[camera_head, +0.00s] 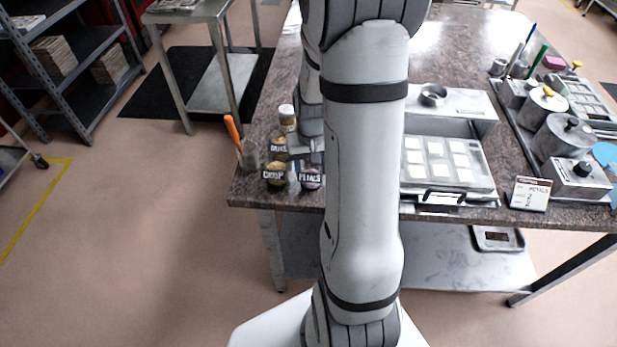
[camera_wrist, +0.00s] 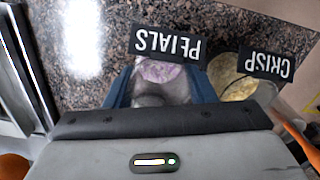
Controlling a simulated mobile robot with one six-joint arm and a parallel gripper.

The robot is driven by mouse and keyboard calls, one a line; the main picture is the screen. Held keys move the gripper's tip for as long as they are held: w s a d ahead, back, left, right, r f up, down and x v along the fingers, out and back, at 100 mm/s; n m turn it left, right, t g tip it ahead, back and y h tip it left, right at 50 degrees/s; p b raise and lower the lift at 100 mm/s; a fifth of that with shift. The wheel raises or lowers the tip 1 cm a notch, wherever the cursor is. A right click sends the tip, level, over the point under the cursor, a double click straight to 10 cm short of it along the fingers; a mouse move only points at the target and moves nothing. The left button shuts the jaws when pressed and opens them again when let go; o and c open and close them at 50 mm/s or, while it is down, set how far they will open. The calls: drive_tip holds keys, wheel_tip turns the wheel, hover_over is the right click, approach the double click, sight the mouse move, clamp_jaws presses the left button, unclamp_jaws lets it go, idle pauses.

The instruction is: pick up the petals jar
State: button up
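The petals jar (camera_head: 311,180) stands near the table's front left edge, partly hidden by my arm in the head view. In the wrist view the petals jar (camera_wrist: 168,73) shows purple contents behind a black label that reads upside down. My gripper (camera_wrist: 162,88) has its two blue fingers apart, one on each side of this jar. Its body hides the lower part of the picture. I cannot make out whether the fingers touch the glass. In the head view my gripper is mostly hidden behind my arm.
The crisp jar (camera_head: 275,175) stands close on the left of the petals jar, with another labelled jar (camera_head: 278,146) and a cork-topped bottle (camera_head: 287,115) behind. A cup with an orange-handled tool (camera_head: 235,133) is further left. A mould tray (camera_head: 445,185) lies right of my arm.

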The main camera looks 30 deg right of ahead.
drive_tip(key=c, duration=0.5)
